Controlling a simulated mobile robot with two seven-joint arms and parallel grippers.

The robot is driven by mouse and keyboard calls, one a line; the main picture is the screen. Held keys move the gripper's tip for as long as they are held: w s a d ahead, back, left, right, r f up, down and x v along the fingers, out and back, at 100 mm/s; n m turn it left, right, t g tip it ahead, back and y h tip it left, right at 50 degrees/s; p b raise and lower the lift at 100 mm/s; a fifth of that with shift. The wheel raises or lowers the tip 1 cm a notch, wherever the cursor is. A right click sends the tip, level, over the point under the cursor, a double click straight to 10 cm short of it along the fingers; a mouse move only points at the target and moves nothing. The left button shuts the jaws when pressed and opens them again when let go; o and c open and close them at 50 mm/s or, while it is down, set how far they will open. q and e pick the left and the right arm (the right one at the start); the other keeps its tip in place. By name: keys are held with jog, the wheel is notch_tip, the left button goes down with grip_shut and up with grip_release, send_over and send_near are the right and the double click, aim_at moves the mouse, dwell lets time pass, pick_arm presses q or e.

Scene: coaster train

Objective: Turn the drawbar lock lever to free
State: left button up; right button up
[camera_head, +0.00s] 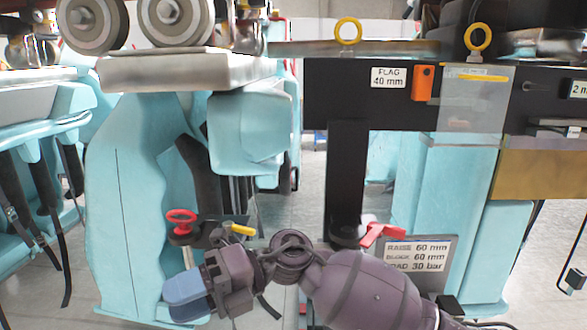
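No label in view names the drawbar lock lever, and I cannot tell which handle it is. A red round handle (181,216) stands on a dark bracket at the lower left of the middle. A short yellow lever (242,229) sits just right of it. A red lever-like piece (378,234) is at the foot of the black post, partly hidden. My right gripper (187,294), with blue fingers, points left just below the red round handle and yellow lever, with no visible contact. Whether its fingers are apart is unclear. My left gripper is not in view.
Light-blue seats (135,200) stand at left, below a pale plate (180,70) with wheels. A black beam (345,85) with a "FLAG 40 mm" label, an orange block (422,82) and yellow rings crosses the upper right. A grey sign (418,258) is behind my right arm.

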jog(key=w+d+f+m+t+h, duration=0.1)
jog(key=w+d+f+m+t, duration=0.1)
jog(key=d+f+m+t, duration=0.65)
jog(key=w+d+f+m+t+h, duration=0.1)
jog(key=w+d+f+m+t, duration=0.15)
jog(key=d+m+t, duration=0.65)
jog(key=w+d+f+m+t+h, duration=0.15)
jog(key=d+f+m+t, duration=0.4)
jog(key=m+t, duration=0.7)
jog(key=s+d+f+m+g+h, duration=1)
jog(key=s+d+f+m, duration=0.4)
jog(key=s+d+f, duration=0.5)
notch_tip(320, 180, down, 3)
jog(key=shift+s+r+h, duration=0.1)
jog(key=shift+s+h, duration=0.2)
jog(key=shift+h, duration=0.55)
